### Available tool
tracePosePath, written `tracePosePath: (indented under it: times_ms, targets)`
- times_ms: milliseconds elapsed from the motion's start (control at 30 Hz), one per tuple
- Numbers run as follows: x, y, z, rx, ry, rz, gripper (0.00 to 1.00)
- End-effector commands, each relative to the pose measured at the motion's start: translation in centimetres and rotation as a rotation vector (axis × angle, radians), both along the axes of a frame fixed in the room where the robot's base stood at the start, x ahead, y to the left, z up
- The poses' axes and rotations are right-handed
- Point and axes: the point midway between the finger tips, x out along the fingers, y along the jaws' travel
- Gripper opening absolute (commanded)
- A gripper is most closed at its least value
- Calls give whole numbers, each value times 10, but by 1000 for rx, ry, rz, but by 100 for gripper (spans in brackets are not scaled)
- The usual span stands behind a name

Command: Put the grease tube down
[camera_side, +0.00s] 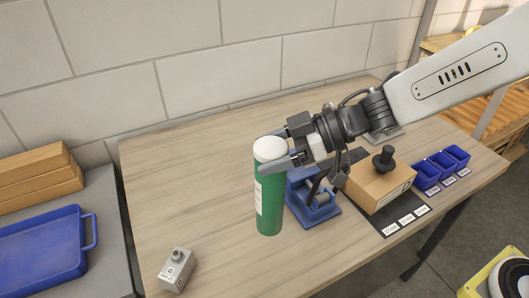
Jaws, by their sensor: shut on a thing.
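The grease tube (270,200) is a green cylinder with a white cap and a white label on its left side. It is upright in the middle of the picture. My gripper (272,155) is shut on it near the top, just below the cap, coming in from the right. The tube's lower end shows in front of the wooden table (185,210). I cannot tell whether it touches the table or hangs above it.
A wooden box with a black knob (378,188) and blue bins (442,166) are farther right. A grey button box (176,270) sits front left. The table's left part is mostly clear.

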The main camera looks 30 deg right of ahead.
Motion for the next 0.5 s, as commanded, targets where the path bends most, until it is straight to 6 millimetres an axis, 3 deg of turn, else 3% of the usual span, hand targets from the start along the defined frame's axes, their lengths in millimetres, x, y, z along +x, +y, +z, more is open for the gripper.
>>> tracePosePath:
  times_ms: [500]
  targets:
    - [0,1,-41,2,1,-1,0]
